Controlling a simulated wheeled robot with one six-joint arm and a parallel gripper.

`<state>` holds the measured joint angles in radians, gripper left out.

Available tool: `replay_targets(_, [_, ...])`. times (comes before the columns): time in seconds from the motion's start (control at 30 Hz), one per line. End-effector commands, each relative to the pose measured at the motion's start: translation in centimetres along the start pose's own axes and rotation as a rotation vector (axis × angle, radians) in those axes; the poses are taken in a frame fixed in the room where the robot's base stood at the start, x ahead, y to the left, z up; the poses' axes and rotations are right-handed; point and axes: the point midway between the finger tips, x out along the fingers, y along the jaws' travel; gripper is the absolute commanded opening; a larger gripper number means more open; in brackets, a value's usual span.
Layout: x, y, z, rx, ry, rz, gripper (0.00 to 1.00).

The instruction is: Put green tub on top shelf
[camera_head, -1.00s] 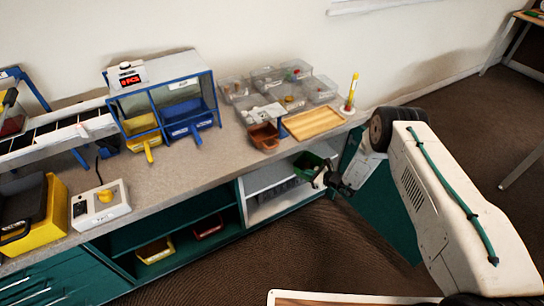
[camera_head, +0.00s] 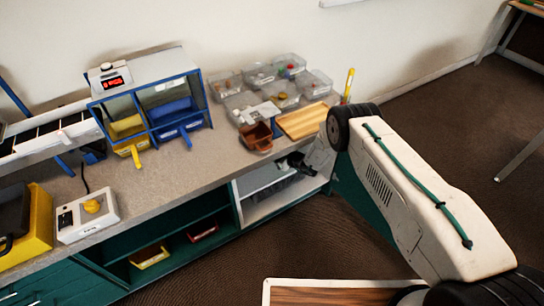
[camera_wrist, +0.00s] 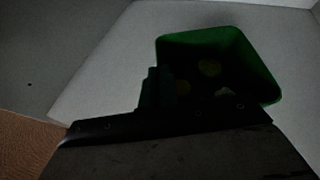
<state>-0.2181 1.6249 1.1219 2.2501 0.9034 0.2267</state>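The green tub (camera_wrist: 255,62) shows in the wrist view, with a few small yellowish and pale things inside. It is above or on a pale shelf surface (camera_wrist: 95,75); I cannot tell whether its base touches. My dark gripper (camera_wrist: 160,100) is at the tub's near wall and appears shut on it, though the fingertips are partly hidden in shadow. In the head view my gripper (camera_head: 297,162) reaches into the upper part of the white shelf unit (camera_head: 240,206) under the counter. The tub is hidden there.
The counter (camera_head: 170,190) edge runs just above the shelf opening. On it stand a brown bin (camera_head: 256,138), a wooden tray (camera_head: 303,122) and several clear boxes (camera_head: 283,92). Lower cubbies hold a yellow bin (camera_head: 150,257) and a red bin (camera_head: 203,231).

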Motion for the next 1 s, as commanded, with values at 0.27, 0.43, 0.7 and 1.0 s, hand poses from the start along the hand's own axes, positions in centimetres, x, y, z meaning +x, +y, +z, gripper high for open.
replay_targets(0.27, [1.3, 1.0, -1.0, -0.006, -0.002, 0.011, 0.0])
replay_targets(0.43, [1.2, 0.9, -1.0, -0.005, -0.002, 0.01, 0.0])
replay_targets(0.7, [1.2, 0.8, -1.4, -0.004, -0.001, 0.008, 0.19])
replay_targets(1.0, [1.1, 0.7, -1.4, -0.003, -0.001, 0.006, 0.24])
